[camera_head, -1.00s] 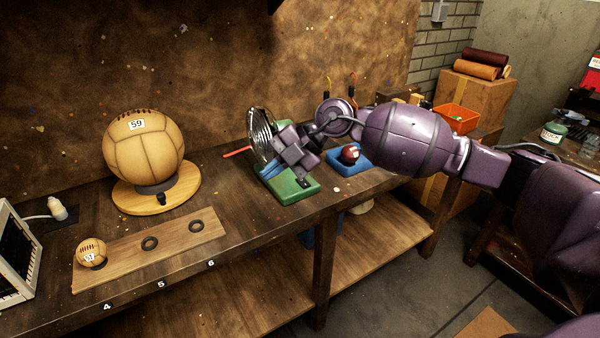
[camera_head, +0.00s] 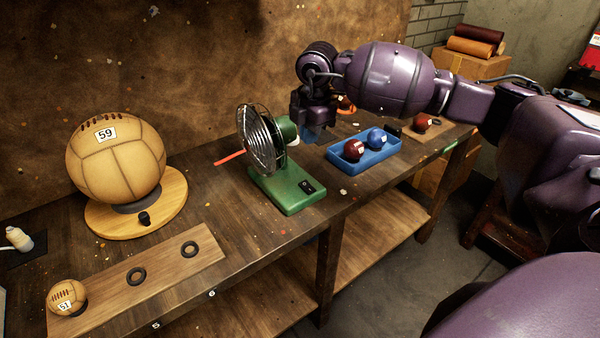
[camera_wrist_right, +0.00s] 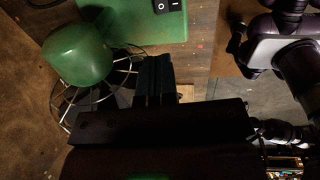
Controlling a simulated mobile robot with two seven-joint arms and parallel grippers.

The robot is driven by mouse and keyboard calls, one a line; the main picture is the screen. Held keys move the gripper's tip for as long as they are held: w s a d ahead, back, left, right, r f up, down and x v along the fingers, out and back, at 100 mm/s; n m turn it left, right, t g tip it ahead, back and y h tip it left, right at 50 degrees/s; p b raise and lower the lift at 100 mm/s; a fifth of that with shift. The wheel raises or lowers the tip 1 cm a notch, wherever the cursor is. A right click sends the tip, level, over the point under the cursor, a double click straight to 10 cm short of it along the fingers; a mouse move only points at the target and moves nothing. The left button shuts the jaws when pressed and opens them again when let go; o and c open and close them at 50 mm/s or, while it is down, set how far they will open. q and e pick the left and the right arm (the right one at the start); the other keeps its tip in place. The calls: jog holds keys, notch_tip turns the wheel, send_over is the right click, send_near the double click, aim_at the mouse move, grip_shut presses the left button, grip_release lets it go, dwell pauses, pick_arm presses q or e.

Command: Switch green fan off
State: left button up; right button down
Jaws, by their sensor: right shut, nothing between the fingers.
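The green fan (camera_head: 262,138) stands upright on the bench, its round wire cage facing left. Its green base (camera_head: 288,194) carries a black rocker switch (camera_head: 307,187) at the front right. Which way the rocker is pressed is too small to tell. My right gripper (camera_head: 316,135) is shut and empty, pointing down behind and to the right of the fan, clear of the switch. In the right wrist view, the green motor housing (camera_wrist_right: 78,55), the base (camera_wrist_right: 130,22) and the switch (camera_wrist_right: 167,6) show beyond the gripper's fingers (camera_wrist_right: 155,78). My left gripper is out of view.
A blue tray (camera_head: 372,160) with a red ball (camera_head: 353,150) and a blue ball (camera_head: 376,137) lies right of the fan. A large tan ball (camera_head: 115,160) on a round wooden stand is at left. A wooden board (camera_head: 160,262) with rings lies in front.

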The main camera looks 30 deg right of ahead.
aim_at(304, 184)
jog(key=f, duration=0.4)
jog(key=w+f, duration=0.1)
jog(key=f, duration=0.3)
jog(key=f+b, duration=0.1)
jog(key=f, duration=0.3)
jog(key=shift+w, duration=0.15)
jog(key=shift+w+a+f, duration=0.1)
jog(key=shift+f, duration=0.8)
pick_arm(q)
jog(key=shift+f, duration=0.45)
pick_arm(e)
jog(key=shift+f+g, duration=0.25)
jog(key=shift+g, duration=0.05)
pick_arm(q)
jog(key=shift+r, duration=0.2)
